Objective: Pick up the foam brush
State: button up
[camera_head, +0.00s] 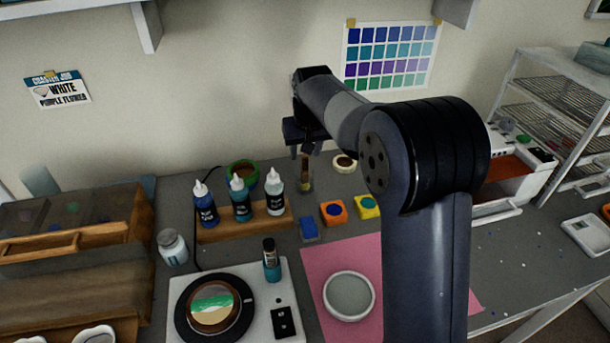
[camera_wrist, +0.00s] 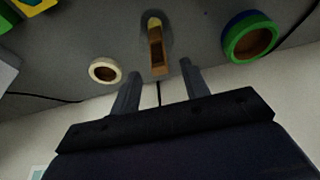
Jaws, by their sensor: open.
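The foam brush (camera_head: 305,165) looks like a narrow brown piece standing upright in a small clear jar (camera_head: 307,186) near the back of the table. In the wrist view the brush (camera_wrist: 156,48) shows as a brown piece with a pale yellow end, just beyond and between the fingertips. My gripper (camera_head: 305,152) is open and empty above and close to the brush; its two fingers (camera_wrist: 160,69) also show in the wrist view. I cannot tell whether either finger touches the brush. The brush's lower end is hard to make out.
A green tape roll (camera_head: 242,174) and a cream roll (camera_head: 344,163) flank the jar. Several dropper bottles (camera_head: 241,200) stand in a wooden rack (camera_head: 245,229) in front. Blue, orange (camera_head: 333,211) and yellow blocks lie to the front right. The wall is close behind.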

aim_at(305, 155)
jog(key=shift+p+x, duration=0.35)
jog(key=shift+x, duration=2.05)
grip_shut()
